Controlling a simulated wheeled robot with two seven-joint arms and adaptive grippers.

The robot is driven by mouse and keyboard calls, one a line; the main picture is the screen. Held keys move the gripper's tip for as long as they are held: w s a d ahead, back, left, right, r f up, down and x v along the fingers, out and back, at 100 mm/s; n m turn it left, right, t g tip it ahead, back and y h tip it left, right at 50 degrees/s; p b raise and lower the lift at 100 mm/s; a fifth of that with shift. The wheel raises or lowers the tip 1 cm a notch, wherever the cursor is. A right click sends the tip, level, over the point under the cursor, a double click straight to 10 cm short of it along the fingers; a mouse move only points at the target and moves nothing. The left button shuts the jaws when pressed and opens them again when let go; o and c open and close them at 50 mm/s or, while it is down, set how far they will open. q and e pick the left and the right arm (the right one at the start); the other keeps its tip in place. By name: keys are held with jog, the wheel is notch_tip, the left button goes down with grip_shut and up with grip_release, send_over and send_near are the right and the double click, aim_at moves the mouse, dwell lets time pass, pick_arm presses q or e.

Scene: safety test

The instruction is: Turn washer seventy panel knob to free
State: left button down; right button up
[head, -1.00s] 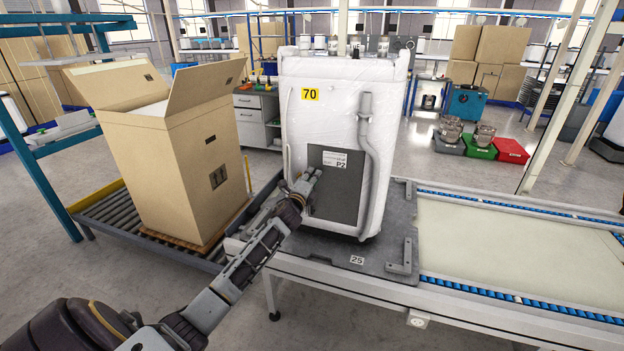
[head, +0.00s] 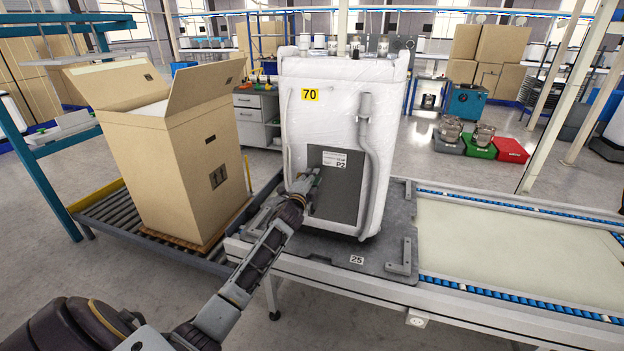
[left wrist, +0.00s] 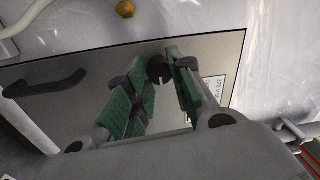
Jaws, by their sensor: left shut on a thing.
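The washer (head: 335,115) marked with a yellow 70 label (head: 310,95) stands upright on the line, wrapped in white film. Its dark grey panel (head: 337,205) carries a white P2 label (head: 335,159). In the left wrist view a round black knob (left wrist: 159,69) with a light mark sits on the panel (left wrist: 75,60), between my finger pads. My left gripper (head: 312,178) is at the panel's upper left; the wrist view also shows its green-padded fingers (left wrist: 163,90). They are shut on the knob. In the head view the gripper hides the knob. My right gripper is not in view.
A black handle (left wrist: 45,83) and a brass fitting (left wrist: 125,9) are near the fingers. A grey hose (head: 366,150) runs down the washer's right side. An open carton (head: 170,150) stands left. The conveyor (head: 520,255) to the right is clear.

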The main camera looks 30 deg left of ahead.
pick_arm(q)
jog(key=c, duration=1.5)
grip_release()
jog(key=shift+c, duration=0.2)
jog(key=o, duration=0.3)
jog(key=shift+o, duration=0.2)
jog(key=v, duration=1.2)
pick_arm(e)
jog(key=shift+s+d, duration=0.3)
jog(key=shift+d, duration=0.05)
pick_arm(q)
jog(key=shift+n, duration=0.5)
